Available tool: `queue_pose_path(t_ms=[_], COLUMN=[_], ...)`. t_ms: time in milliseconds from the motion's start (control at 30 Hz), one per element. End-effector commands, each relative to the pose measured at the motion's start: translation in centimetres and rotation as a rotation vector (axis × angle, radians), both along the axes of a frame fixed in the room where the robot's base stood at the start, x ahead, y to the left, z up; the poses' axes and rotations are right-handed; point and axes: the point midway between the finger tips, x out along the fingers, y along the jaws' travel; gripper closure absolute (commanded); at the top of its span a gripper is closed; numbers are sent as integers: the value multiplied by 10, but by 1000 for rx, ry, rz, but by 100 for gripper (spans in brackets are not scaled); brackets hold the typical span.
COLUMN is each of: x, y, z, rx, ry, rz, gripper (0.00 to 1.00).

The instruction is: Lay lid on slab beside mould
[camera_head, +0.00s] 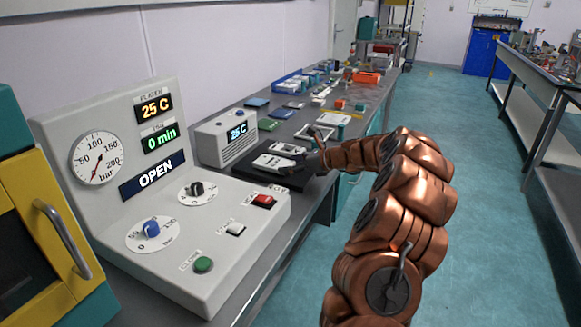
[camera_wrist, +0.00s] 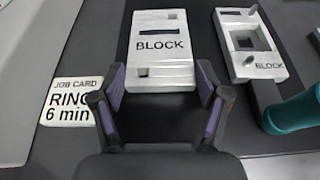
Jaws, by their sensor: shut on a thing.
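The lid, a pale metal plate marked BLOCK with a dark slot and a small square hole, shows in the wrist view (camera_wrist: 160,58) and the head view (camera_head: 271,163). My gripper (camera_wrist: 160,85) is shut on the lid's near end, a finger at each side. The lid is over or on the black slab (camera_wrist: 158,122); I cannot tell whether it touches. The mould (camera_wrist: 262,66), a similar pale block with a square cavity, is to its right, apart from it. The slab also shows in the head view (camera_head: 243,168).
A job card (camera_wrist: 72,100) reading RING 6 min is left of the lid. A teal cylinder (camera_wrist: 292,112) is at the right. The control console (camera_head: 160,190) reads OPEN. Several parts crowd the bench beyond.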

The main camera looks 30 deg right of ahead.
Motion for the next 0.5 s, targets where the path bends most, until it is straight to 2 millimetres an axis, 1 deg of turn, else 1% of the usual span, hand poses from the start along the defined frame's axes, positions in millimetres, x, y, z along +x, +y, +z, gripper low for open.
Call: queue_pose_path(t_ms=[67,333,367,500], x=[0,0,0,0], y=[0,0,0,0], z=[-5,-5,-6,-6], rx=[1,1,0,0], ry=[0,-1,0,0], rz=[0,1,1,1], gripper=[74,74,23,9])
